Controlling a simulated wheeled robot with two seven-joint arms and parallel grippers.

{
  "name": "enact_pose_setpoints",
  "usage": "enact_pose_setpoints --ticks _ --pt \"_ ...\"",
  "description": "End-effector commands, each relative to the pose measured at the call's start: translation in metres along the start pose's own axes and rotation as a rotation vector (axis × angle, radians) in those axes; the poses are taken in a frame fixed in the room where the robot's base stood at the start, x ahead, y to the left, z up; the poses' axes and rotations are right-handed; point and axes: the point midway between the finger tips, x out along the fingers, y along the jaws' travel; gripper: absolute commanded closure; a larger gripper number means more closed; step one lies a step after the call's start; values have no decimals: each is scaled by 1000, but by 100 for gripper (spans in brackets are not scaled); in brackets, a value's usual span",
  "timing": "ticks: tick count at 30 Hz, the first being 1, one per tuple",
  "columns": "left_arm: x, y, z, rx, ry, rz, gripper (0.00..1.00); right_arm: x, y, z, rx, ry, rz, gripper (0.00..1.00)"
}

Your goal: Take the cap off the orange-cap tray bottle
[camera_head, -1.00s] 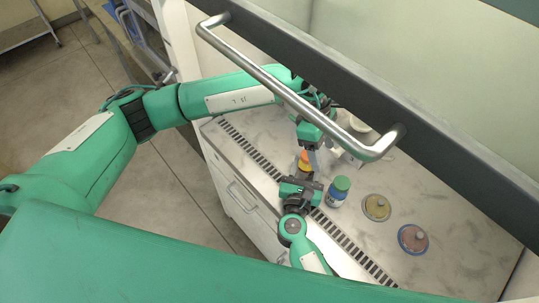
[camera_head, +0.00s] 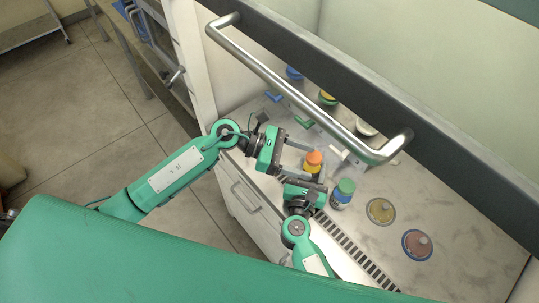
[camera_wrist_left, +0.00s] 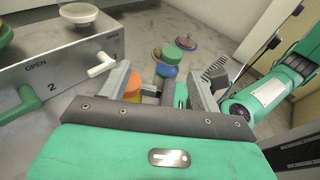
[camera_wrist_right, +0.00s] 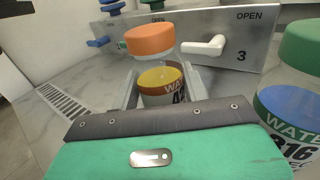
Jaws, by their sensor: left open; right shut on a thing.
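My right gripper is shut on the bottle's body, below the cap. My left gripper (camera_head: 299,160) is open and reaches in from the left, its fingers pointing toward the cap. In the left wrist view the cap (camera_wrist_left: 132,88) shows close to the left finger; whether they touch cannot be told.
Two round dishes (camera_head: 380,211) (camera_head: 416,244) lie farther right. A valve panel (camera_wrist_right: 205,45) with a white handle stands behind the bottle. The cabinet's metal handle bar (camera_head: 290,88) crosses above.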

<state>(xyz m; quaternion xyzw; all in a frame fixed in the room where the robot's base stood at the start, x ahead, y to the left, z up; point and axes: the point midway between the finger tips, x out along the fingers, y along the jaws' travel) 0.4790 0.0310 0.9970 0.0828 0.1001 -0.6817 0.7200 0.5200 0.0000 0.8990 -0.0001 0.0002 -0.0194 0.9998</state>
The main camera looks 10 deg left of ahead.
Motion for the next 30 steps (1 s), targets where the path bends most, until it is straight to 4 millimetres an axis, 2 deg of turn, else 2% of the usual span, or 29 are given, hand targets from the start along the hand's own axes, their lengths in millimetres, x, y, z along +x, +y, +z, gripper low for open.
enact_pose_setpoints --ticks 1,9,16,22,30 --pt "-9 0 -8 -15 -22 38 36 0 0 0 0 0 0 95" --pt "-54 7 -36 -40 -97 226 36 0 0 0 0 0 0 95" --pt "-69 10 -45 -44 -112 292 36 0 0 0 0 -1 0 95" --pt "-50 16 -42 -43 -116 295 36 0 0 0 0 -1 0 95" --pt "0 31 -36 -43 -116 294 36 0 0 0 0 -1 0 95"
